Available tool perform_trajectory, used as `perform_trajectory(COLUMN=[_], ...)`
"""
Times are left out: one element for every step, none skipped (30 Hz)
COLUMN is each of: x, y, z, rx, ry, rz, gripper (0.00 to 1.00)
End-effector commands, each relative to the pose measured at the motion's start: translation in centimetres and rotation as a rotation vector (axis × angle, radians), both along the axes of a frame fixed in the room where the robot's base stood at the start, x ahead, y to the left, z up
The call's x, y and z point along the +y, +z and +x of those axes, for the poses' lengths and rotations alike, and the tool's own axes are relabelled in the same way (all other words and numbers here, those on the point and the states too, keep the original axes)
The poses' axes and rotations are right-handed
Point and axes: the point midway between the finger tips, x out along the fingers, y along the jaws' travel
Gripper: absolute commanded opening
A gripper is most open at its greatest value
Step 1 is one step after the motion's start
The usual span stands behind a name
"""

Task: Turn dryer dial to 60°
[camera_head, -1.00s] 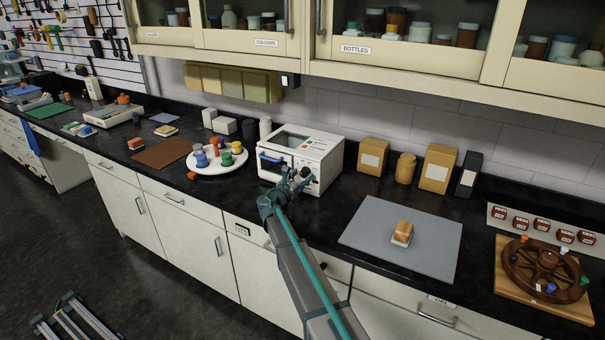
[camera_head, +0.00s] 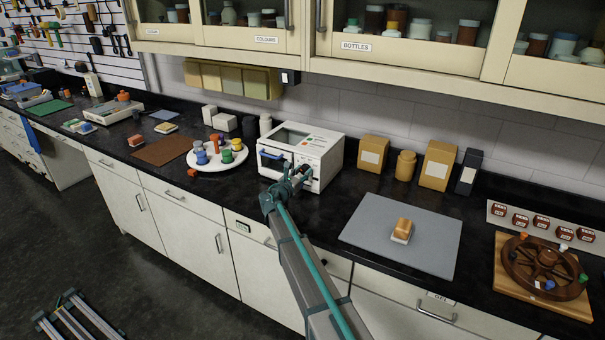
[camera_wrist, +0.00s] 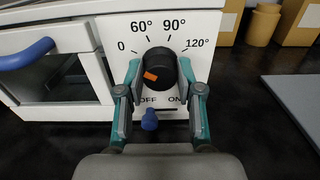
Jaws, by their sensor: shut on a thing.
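The dryer (camera_head: 318,152) is a white box on the black counter, with a blue handle (camera_head: 271,155) at its front left. Its black round dial (camera_wrist: 162,62) is on the front panel in the wrist view, under the marks 0, 60°, 90° and 120°. An orange mark (camera_wrist: 151,76) shows left of the middle of the dial's face. My gripper (camera_wrist: 160,72) has one finger on each side of the dial and is shut on it. It also shows at the dryer's front in the head view (camera_head: 302,172), where my arm hides the dial.
A blue lever (camera_wrist: 150,120) sits below the dial, near the OFF label. A white round tray (camera_head: 217,166) with coloured jars stands left of the dryer. A grey mat (camera_head: 370,220) with a small block lies to the right. A wooden wheel (camera_head: 545,268) is at far right.

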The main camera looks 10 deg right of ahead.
Motion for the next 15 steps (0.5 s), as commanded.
perform_trajectory(x=[-0.02, -0.02, -0.02, -0.02, -0.02, -0.02, -0.03, -0.03, -0.03, -0.04, -0.03, -0.03, -0.04, -0.03, -0.03], y=[-0.06, -0.09, -0.13, -0.17, -0.21, -0.27, -0.33, -0.39, -0.47, -0.51, -0.53, -0.55, -0.60, -0.65, -0.68], z=[0.05, 0.05, 0.05, 0.05, 0.05, 0.05, 0.04, 0.04, 0.04, 0.05, 0.05, 0.05, 0.06, 0.06, 0.06], rx=[-0.004, -0.007, -0.013, -0.018, -0.023, -0.033, -0.042, -0.050, -0.064, -0.076, -0.088, -0.106, -0.120, -0.134, -0.154], ry=[0.000, 0.000, 0.000, 0.000, 0.000, 0.000, 0.000, 0.000, 0.000, 0.000, 0.000, 0.000, 0.000, 0.000, 0.001], rz=[0.003, 0.007, 0.014, 0.020, 0.027, 0.038, 0.049, 0.060, 0.076, 0.090, 0.105, 0.128, 0.145, 0.163, 0.187], gripper=[0.01, 0.01, 0.01, 0.01, 0.01, 0.01, 0.01, 0.01, 0.01, 0.01, 0.01, 0.01, 0.01, 0.01, 0.01])
